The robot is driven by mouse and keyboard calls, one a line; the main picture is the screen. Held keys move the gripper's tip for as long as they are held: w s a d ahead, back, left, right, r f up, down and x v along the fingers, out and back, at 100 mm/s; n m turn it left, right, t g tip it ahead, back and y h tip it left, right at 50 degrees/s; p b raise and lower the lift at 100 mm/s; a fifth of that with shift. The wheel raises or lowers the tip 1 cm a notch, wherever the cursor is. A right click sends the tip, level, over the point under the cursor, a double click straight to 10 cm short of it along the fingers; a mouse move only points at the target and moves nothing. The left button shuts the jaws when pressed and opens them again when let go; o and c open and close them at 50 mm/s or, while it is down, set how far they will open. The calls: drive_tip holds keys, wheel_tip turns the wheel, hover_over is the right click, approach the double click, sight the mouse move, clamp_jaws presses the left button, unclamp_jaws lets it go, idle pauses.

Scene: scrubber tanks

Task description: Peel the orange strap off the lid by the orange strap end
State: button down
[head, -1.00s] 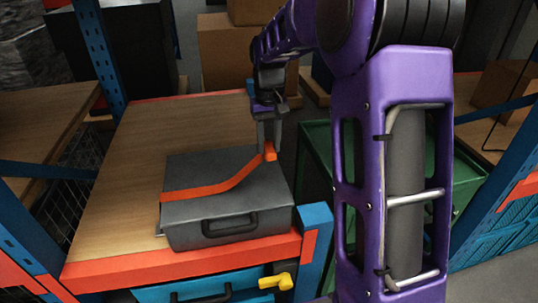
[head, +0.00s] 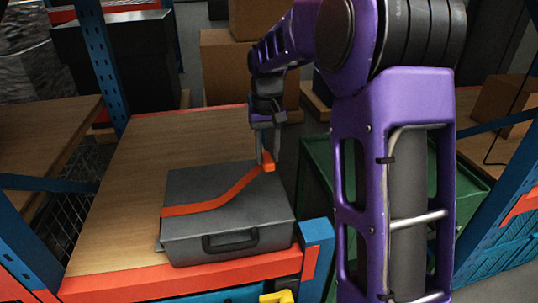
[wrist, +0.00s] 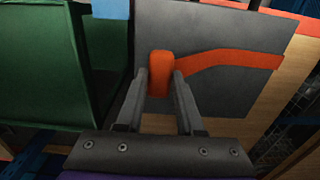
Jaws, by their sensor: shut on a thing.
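The grey case (head: 228,244) stands on the wooden table top near its front edge, its lid (head: 245,202) closed and its handle facing front. The orange strap (head: 215,205) lies on the left part of the lid and rises off it toward the right. My gripper (head: 266,158) is above the lid's right side, pointing down, shut on the orange strap end (head: 268,165). In the wrist view the strap end (wrist: 161,74) sits between the two fingertips (wrist: 161,85), and the strap (wrist: 230,60) runs right from it across the lid.
The wooden table top (head: 135,175) is clear left of and behind the case. A green bin (head: 315,175) stands to the right. A blue rack post (head: 100,65) is at left, and cardboard boxes (head: 225,70) stand behind.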

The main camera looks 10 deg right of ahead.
drive_tip(key=shift+a+r, duration=0.25)
drive_tip(key=shift+r, duration=0.2)
drive_tip(key=shift+a+r, duration=0.2)
drive_tip(key=shift+r, duration=0.25)
drive_tip(key=a+r, duration=0.1)
drive_tip(key=a, duration=0.6)
drive_tip(key=shift+r, duration=0.4)
drive_tip(key=shift+a, duration=0.2)
drive_tip(key=a+r, duration=0.1)
drive_tip(key=a, duration=0.6)
drive_tip(key=shift+r, duration=0.4)
idle(0.4)
drive_tip(key=a+r, duration=0.1)
drive_tip(key=a, duration=0.6)
drive_tip(key=shift+r, duration=0.4)
idle(0.4)
